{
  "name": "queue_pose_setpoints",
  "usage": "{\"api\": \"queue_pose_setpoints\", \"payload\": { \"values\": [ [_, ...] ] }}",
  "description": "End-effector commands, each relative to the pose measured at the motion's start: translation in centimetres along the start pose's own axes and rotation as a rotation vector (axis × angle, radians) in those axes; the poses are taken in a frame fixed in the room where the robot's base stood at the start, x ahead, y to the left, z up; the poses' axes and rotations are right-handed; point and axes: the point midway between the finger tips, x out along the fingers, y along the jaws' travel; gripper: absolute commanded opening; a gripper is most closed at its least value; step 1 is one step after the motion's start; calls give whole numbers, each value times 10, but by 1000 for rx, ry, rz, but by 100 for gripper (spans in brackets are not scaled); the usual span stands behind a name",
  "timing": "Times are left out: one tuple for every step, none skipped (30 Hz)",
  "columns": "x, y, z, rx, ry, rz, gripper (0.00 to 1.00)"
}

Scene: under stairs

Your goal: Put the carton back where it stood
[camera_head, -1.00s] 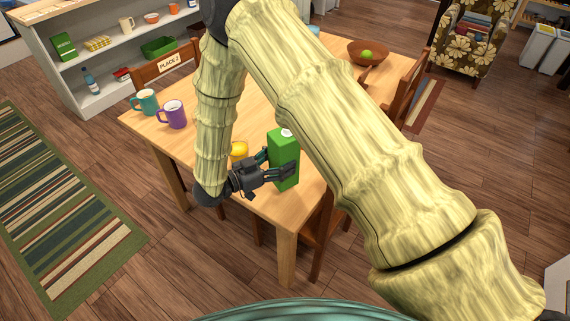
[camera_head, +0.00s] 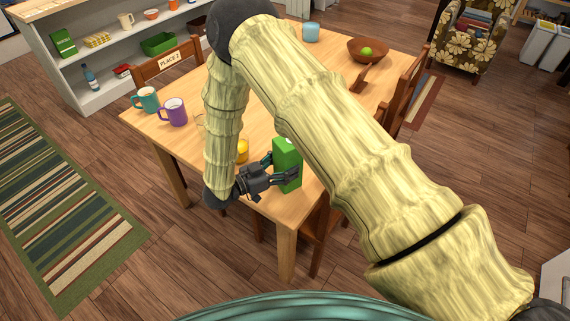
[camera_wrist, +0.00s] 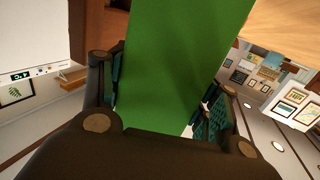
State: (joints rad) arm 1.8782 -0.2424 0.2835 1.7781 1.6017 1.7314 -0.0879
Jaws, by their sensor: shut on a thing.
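The green carton (camera_head: 287,163) is upright near the front right corner of the wooden table (camera_head: 270,209). My gripper (camera_head: 284,176) is shut on the carton from the left, and its fingers lie on the carton's sides. In the wrist view the carton (camera_wrist: 178,70) fills the middle between my two fingers (camera_wrist: 165,105). I cannot tell whether the carton's base touches the table top. Part of the carton is hidden by my gripper.
A yellow thing (camera_head: 243,150) is close behind my gripper. A purple mug (camera_head: 173,112) and a teal mug (camera_head: 146,99) stand at the left. A brown bowl (camera_head: 368,50) with a green fruit and a light blue cup (camera_head: 311,33) stand farther back. Chairs flank the table.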

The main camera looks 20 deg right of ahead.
Motion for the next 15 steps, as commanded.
{"api": "queue_pose_setpoints", "payload": {
  "values": [
    [0, 0, 2, 0, 1, 0, 4],
    [0, 0, 2, 0, 1, 0, 4],
    [0, 0, 2, 0, 0, 0, 69],
    [0, 0, 2, 0, 0, 0, 74],
    [0, 0, 2, 0, 0, 0, 80],
    [0, 0, 2, 0, 0, 0, 83],
    [0, 0, 2, 0, 0, 0, 83],
    [0, 0, 2, 0, 0, 0, 83],
    [0, 0, 2, 0, 0, 0, 83],
    [0, 0, 2, 0, 0, 0, 83],
    [0, 0, 2, 0, 0, 0, 83],
    [0, 0, 2, 0, 0, 0, 83],
    [0, 0, 2, 0, 0, 0, 83],
    [0, 0, 2, 0, 0, 0, 83],
    [0, 0, 1, 0, 0, 0, 83]
  ]
}}
